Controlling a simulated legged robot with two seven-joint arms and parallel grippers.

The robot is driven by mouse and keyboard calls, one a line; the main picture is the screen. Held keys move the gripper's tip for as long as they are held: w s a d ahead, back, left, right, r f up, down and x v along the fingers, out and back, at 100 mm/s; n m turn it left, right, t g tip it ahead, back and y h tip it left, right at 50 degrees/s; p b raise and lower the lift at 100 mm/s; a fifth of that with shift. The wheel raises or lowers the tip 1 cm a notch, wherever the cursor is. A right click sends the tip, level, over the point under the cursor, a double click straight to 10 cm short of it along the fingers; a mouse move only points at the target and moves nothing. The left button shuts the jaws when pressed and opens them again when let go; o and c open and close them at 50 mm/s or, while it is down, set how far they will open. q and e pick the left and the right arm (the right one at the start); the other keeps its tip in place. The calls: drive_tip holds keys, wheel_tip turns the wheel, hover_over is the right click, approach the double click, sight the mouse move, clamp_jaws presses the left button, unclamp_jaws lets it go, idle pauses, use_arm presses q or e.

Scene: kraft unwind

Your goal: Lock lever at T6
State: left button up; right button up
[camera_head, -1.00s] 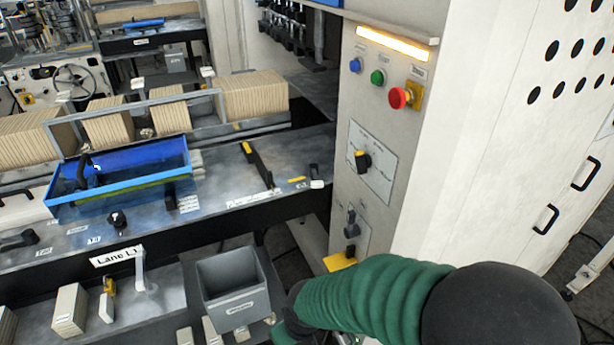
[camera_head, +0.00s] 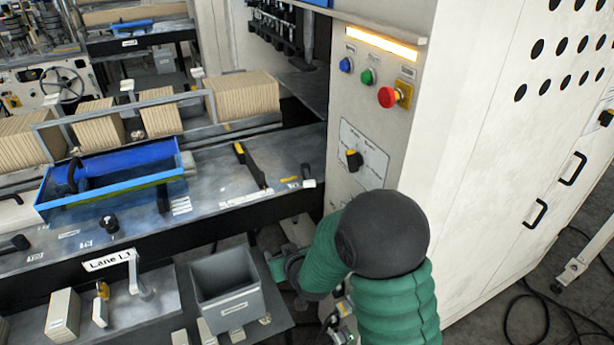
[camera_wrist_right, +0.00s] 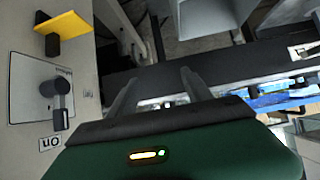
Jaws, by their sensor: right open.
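A grey lever (camera_wrist_right: 60,104) is on a pale plate at the left of the right wrist view, its dark tip beside an upside-down "ON" label (camera_wrist_right: 51,142). A yellow tab (camera_wrist_right: 64,34) sticks out from the same panel, above the lever in that picture. My right gripper (camera_wrist_right: 155,88) has two grey fingers spread apart with nothing between them; the lever is to their left, untouched. In the head view my right arm covers the lower cabinet front, hiding the lever and yellow tab there. My left gripper is not in view.
The white cabinet bears a red stop button (camera_head: 388,97) and a black-and-yellow rotary switch (camera_head: 354,159). A grey bin (camera_head: 226,285) stands just left of my right forearm. The steel bench (camera_head: 220,185) holds a blue tray (camera_head: 110,178).

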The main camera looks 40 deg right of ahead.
drive_tip(key=w+d+r+m+t+h, duration=0.2)
drive_tip(key=w+d+t+h, duration=0.2)
drive_tip(key=d, duration=0.6)
drive_tip(key=m+t+h, duration=0.1)
drive_tip(key=h, duration=0.1)
approach(309, 181)
drive_tip(key=p+x, duration=0.1)
drive_tip(key=x, duration=0.3)
drive_tip(key=p+x, duration=0.1)
drive_tip(key=x, duration=0.3)
drive_tip(key=p+x, duration=0.1)
drive_tip(key=x, duration=0.4)
drive_tip(key=shift+s+d+f, duration=0.15)
drive_tip(key=shift+f, duration=0.1)
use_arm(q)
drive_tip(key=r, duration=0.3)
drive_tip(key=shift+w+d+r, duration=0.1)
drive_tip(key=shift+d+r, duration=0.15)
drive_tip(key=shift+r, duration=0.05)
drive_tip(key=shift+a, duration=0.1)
use_arm(e)
drive_tip(key=shift+r, duration=0.1)
drive_tip(key=shift+a, duration=0.25)
drive_tip(key=shift+c, duration=1)
drive_tip(key=shift+d, duration=0.1)
clamp_jaws()
